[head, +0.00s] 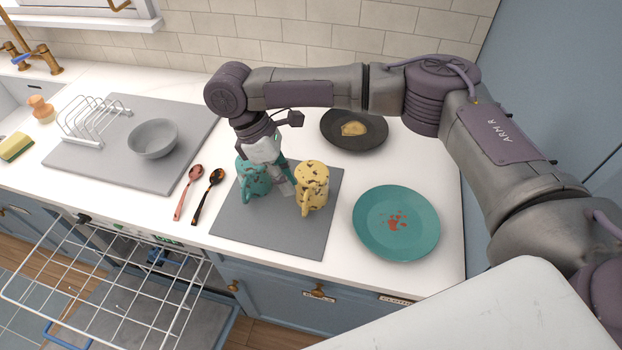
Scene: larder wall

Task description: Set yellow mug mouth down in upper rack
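The yellow mug (316,184), with dark brown spots, stands on a grey mat (285,238) on the counter. Its handle faces the front left. I cannot clearly tell its mouth from its base. My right gripper (284,186) points down beside the mug, on its left, between it and a teal mug (250,181). The fingers partly cover the teal mug; whether they touch either mug is unclear, as is their opening. The upper rack (84,252), of white wire, is pulled out of the dishwasher at lower left and looks empty. My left gripper is out of view.
A teal plate (372,232) with red-brown stains lies right of the mat, a dark plate (376,138) with food behind. Two spoons (186,193) lie left of the mat. A grey bowl (153,139) and toast-rack-like holder (92,119) stand on a grey board (190,125).

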